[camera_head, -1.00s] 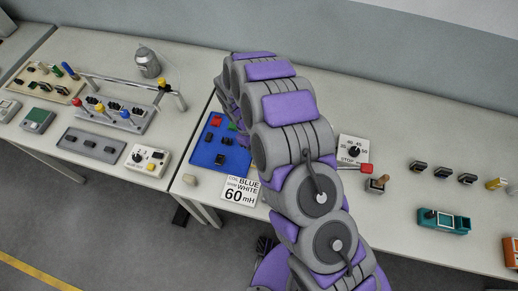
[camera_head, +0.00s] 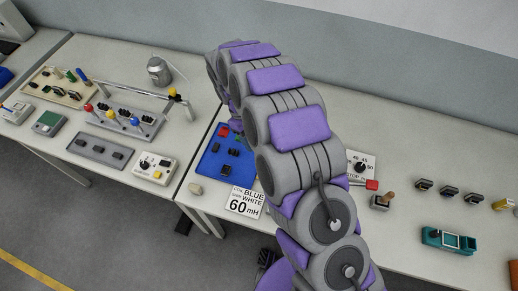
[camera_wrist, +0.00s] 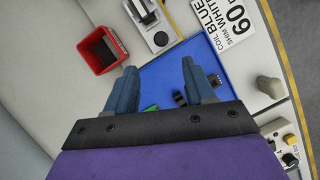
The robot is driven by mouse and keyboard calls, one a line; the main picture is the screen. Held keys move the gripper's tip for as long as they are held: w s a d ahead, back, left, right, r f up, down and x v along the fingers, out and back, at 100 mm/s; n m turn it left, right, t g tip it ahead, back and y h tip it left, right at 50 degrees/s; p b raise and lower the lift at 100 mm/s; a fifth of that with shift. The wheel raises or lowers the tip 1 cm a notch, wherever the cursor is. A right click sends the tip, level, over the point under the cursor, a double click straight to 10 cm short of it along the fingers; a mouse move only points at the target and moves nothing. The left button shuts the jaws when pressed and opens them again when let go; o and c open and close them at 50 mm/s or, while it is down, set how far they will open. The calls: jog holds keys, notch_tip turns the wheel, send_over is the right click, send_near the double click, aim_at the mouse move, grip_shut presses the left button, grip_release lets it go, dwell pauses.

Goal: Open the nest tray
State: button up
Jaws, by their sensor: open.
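No part is clearly marked as the nest tray, and I cannot tell which one it is. A flat blue tray (camera_head: 208,168) with dark parts and a red part lies on the bench, left of my arm. It also shows in the wrist view (camera_wrist: 160,72), below and between my fingers. My gripper (camera_wrist: 161,72) is open with nothing visible between its fingers; in the head view my arm hides it. A small open red bin (camera_wrist: 86,62) stands left of the fingers in the wrist view. A teal tray (camera_head: 448,240) with compartments is at right.
The "60 mH" card (camera_head: 245,202) and a pale peg (camera_head: 195,188) are near the bench's front edge. A white dial box (camera_head: 155,167), grey tray (camera_head: 101,151) and metal can (camera_head: 159,71) are at left. Several small connectors lie at right. The back right bench is clear.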

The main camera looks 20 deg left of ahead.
jog(key=v, duration=0.5)
jog(key=shift+a+r, duration=0.1)
jog(key=shift+r, duration=0.05)
dwell(0.3)
jog(key=s+d+r+m+y+b, duration=0.1)
jog(key=s+d+r+m, duration=0.25)
jog(key=d+r, duration=0.45)
jog(key=s+d+r+m+y+b, duration=0.1)
jog(key=s+d+r+m, duration=0.3)
jog(key=d, duration=0.8)
jog(key=s+d+m+b, duration=0.1)
jog(key=s+d+m, duration=0.1)
jog(key=s, duration=0.5)
jog(key=s+d+f+m+y+b, duration=0.1)
jog(key=s+d, duration=0.4)
jog(key=s, duration=0.2)
jog(key=s+d+m+y, duration=0.1)
jog(key=s+d+m, duration=0.1)
jog(key=s+d, duration=0.2)
jog(key=s, duration=0.3)
jog(key=shift+d+m+b, duration=0.25)
jog(key=shift+m+b, duration=0.1)
jog(key=shift+b, duration=0.05)
